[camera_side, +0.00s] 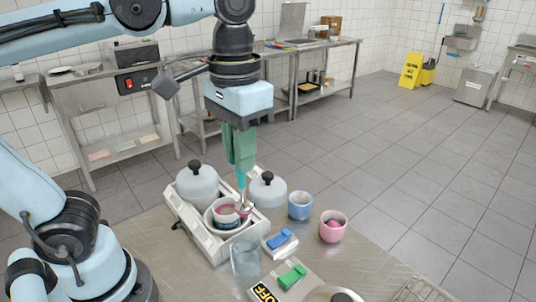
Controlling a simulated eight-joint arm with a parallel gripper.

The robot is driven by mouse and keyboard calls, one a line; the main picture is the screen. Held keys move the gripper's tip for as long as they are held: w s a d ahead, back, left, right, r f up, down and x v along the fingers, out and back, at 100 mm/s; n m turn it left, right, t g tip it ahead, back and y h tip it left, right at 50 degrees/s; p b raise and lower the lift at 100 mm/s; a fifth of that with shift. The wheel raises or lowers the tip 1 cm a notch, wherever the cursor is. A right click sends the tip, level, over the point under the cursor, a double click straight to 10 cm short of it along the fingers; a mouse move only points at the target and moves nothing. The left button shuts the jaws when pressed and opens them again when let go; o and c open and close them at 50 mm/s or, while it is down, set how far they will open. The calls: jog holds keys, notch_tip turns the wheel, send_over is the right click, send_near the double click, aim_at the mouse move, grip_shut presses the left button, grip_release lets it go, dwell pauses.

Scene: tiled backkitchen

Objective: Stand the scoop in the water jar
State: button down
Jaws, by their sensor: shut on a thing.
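My gripper (240,166), with green fingers, points down above the white tray unit and is shut on the scoop (241,182). The scoop has a teal handle and hangs roughly upright. Its lower end is at the right side of an open tub with pink contents (224,210); I cannot tell whether it touches the tub. The water jar (246,262) is a clear glass vessel on the metal counter, in front of the tray unit, below the scoop in the picture. The scoop is apart from the jar.
A blue cup (300,206) and a pink cup (333,228) holding a pink ball stand right. A blue-topped piece (279,239) and green-topped piece (292,276) lie near the jar.

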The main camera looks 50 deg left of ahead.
aim_at(243, 204)
jog(key=shift+f, duration=5.65)
jog(key=c, duration=1)
grip_release()
jog(key=shift+r, duration=0.1)
notch_tip(243, 204, up, 12)
jog(key=shift+f, duration=0.1)
